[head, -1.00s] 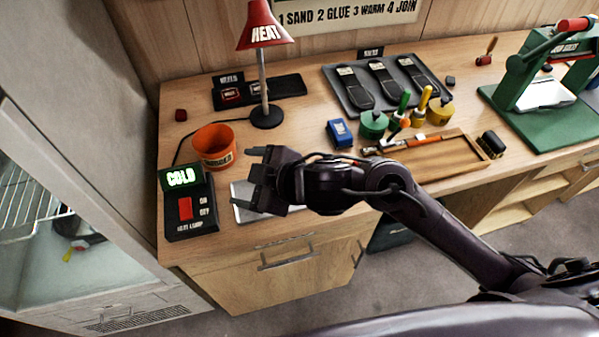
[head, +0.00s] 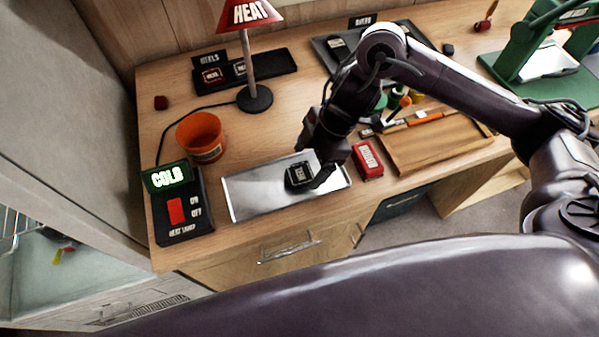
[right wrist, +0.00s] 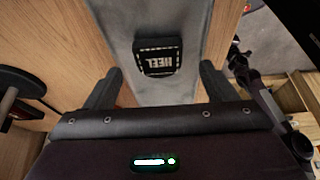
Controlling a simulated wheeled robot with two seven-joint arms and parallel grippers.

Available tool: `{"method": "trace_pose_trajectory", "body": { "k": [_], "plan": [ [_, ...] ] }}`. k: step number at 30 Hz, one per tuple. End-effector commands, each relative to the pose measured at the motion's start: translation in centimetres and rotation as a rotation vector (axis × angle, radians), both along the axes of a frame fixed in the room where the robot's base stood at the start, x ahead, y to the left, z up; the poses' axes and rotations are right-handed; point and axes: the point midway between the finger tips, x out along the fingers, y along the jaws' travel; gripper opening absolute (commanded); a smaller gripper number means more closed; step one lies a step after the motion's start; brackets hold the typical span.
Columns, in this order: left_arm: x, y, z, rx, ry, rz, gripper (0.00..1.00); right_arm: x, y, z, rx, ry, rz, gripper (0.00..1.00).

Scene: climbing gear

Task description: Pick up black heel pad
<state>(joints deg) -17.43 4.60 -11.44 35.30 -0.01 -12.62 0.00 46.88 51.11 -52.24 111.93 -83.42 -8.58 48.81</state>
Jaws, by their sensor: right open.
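The black heel pad (head: 299,175), marked with white stitching and the word HEEL, lies flat on the grey metal tray (head: 246,191). In the right wrist view the pad (right wrist: 158,57) sits on the tray, beyond and between the fingertips, with a gap on both sides. My right gripper (head: 311,163) is open and empty, pointing down close to the pad; its fingers also show in the right wrist view (right wrist: 158,85). The arm hides a little of the tray's back edge. My left gripper is not in view.
A red block (head: 367,161) stands just right of the tray. An orange bucket (head: 202,138) and the lamp switch box (head: 183,212) are to the left, the heat lamp (head: 254,98) behind. A wooden tray (head: 430,147) lies right. The black HEELS holder (head: 275,67) is at the back.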

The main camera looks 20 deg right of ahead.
Motion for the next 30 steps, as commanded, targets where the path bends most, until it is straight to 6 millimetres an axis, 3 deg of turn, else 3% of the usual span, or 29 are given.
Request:
{"method": "trace_pose_trajectory", "body": {
  "k": [7, 15, 26, 30],
  "plan": [
    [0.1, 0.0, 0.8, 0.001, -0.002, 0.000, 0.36, 0.0, 1.3, -2.8, -0.001, 0.001, 0.002, 0.78],
    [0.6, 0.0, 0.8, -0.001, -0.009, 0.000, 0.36, 0.1, 1.4, -3.0, -0.001, -0.001, 0.001, 0.77],
    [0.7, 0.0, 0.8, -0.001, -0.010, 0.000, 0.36, 0.1, 1.4, -3.0, 0.000, -0.002, 0.001, 0.30],
    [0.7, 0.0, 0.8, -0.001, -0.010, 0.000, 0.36, 0.1, 1.4, -2.9, 0.000, -0.002, 0.001, 0.29]
  ]
}}
